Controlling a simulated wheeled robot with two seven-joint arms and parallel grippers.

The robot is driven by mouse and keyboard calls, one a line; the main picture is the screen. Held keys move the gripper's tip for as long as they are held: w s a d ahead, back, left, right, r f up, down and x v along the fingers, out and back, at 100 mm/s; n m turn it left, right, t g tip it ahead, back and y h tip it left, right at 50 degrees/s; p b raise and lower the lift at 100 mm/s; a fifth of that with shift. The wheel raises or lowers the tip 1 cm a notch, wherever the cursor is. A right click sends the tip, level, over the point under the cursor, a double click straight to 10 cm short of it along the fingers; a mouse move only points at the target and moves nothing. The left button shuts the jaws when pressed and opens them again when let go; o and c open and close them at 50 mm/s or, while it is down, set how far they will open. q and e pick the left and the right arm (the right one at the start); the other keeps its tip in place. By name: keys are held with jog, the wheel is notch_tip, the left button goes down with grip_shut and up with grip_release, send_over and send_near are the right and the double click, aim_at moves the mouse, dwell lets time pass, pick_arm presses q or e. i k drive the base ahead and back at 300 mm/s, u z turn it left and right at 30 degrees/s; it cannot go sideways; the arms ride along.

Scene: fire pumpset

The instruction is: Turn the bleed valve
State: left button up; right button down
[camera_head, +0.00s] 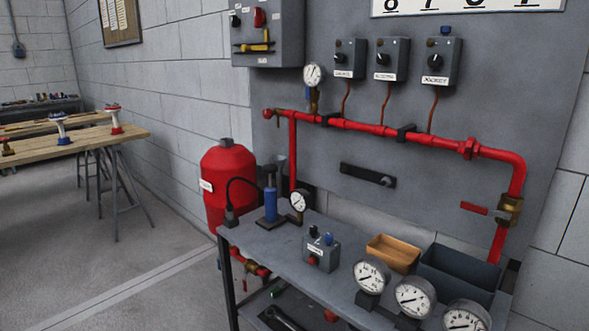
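No part is clearly marked as the bleed valve. A brass valve (510,209) sits on the right vertical run of the red pipe (375,129), and a red lever handle (474,208) points left from it. A small red fitting (268,113) is at the pipe's left end, too small to tell if it is a handle. More red pipe with a brass part (250,268) shows below the bench at the left. Neither of my grippers is in view.
A grey bench (285,240) under the pipe carries a blue hand pump (270,205), a control box (320,252), a wooden tray (393,253), a dark bin (459,274) and several gauges (415,297). A red tank (228,184) stands behind its left end. The floor at left is clear.

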aim_at(268, 113)
jog(key=u, duration=1)
jog(key=k, duration=1.3)
jog(key=u, duration=0.95)
jog(key=i, duration=1.65)
jog(key=z, duration=0.35)
jog(key=i, duration=2.6)
jog(key=z, duration=0.95)
jog(key=i, duration=1.8)
jog(key=z, duration=1.25)
